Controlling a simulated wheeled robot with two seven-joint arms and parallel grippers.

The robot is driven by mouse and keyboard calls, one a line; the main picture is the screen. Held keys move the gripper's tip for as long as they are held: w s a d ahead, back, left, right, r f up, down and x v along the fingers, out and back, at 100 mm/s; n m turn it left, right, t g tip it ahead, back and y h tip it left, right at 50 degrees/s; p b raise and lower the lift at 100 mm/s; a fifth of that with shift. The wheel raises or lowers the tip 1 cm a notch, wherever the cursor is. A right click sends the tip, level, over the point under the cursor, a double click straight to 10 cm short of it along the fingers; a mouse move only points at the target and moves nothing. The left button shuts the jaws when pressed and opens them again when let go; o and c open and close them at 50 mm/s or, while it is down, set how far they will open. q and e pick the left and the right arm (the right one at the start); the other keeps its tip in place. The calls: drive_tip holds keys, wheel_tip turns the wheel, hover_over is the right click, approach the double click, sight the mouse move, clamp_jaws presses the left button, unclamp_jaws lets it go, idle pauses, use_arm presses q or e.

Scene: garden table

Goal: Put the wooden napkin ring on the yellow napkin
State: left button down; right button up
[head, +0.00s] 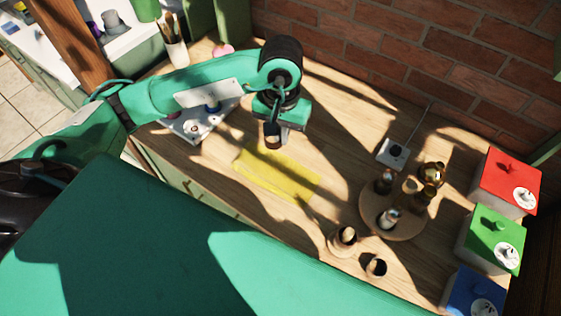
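The yellow napkin (283,178) lies flat on the wooden table, partly in shadow. My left gripper (278,135) points down above the table, just beyond the napkin's far left edge. A small, dark brown, round piece (272,142) shows at its fingertips; it looks like the wooden napkin ring, held off the table, though shadow hides its detail. The fingers appear closed on it. My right gripper is not in view.
A round wooden tray (368,220) with several small vessels stands right of the napkin. Two small hollow wooden pieces (343,238) (376,267) stand in front of it. Red (507,178), green (488,235) and blue (470,292) boxes line the right. A brick wall (400,60) bounds the back.

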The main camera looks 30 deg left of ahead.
use_arm(q)
drive_tip(key=p, duration=0.2)
hover_over(281, 175)
wheel_tip(281, 175, down, 9)
drive_tip(key=shift+r, duration=0.2)
wheel_tip(281, 175, down, 2)
wheel_tip(281, 175, down, 2)
drive_tip(key=shift+f+p, duration=0.15)
drive_tip(key=shift+p, duration=0.35)
drive_tip(key=shift+f, duration=0.2)
drive_tip(key=shift+w+f+b, duration=0.1)
drive_tip(key=shift+f+b, duration=0.3)
drive_tip(key=shift+b, duration=0.2)
drive_tip(key=shift+f+b, duration=0.25)
drive_tip(key=shift+b, duration=0.15)
drive_tip(key=c, duration=1.6)
unclamp_jaws()
drive_tip(key=shift+r, duration=0.1)
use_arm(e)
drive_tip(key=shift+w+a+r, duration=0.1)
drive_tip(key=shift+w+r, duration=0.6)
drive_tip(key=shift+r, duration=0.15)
